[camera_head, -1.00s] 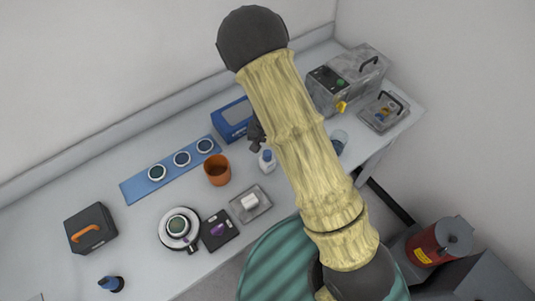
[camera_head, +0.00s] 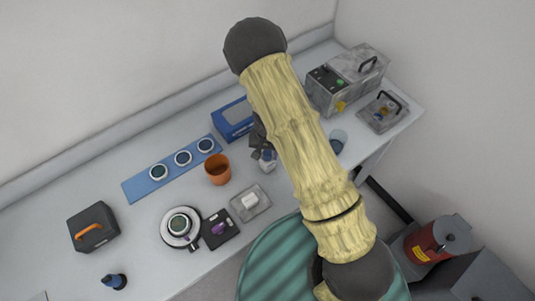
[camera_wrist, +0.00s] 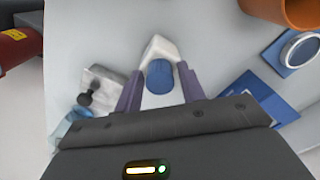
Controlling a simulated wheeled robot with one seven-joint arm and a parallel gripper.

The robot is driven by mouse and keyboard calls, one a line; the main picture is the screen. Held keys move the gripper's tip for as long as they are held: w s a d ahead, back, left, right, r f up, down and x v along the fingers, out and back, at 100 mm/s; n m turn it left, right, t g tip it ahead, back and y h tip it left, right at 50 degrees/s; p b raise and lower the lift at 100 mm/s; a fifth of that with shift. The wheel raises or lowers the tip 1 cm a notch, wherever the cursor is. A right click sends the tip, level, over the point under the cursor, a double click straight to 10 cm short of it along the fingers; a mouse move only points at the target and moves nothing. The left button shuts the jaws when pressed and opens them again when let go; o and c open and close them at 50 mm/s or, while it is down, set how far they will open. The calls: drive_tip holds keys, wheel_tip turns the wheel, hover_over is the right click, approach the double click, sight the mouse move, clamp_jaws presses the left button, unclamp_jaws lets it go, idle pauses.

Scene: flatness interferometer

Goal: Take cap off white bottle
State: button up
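The white bottle (camera_wrist: 160,47) has a blue cap (camera_wrist: 160,76) on it and stands on the bench. In the head view the bottle (camera_head: 268,166) is partly hidden by my gripper (camera_head: 262,154). In the wrist view my gripper (camera_wrist: 160,70) is open, with one purple finger on each side of the blue cap. A narrow gap shows between each finger and the cap. I cannot tell exactly how high the fingertips are relative to the cap.
An orange-brown cup (camera_head: 218,170) stands just left of the bottle. A blue box (camera_head: 233,119) is behind it. A clear tray (camera_head: 250,203) with a white block lies in front. A glass beaker (camera_head: 338,138) stands to the right, partly behind my arm.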

sight(267, 153)
drive_tip(key=c, duration=0.6)
drive_tip(key=shift+r, duration=0.15)
wheel_tip(267, 153, up, 10)
drive_tip(key=shift+f+b, duration=0.1)
drive_tip(key=shift+b, duration=0.75)
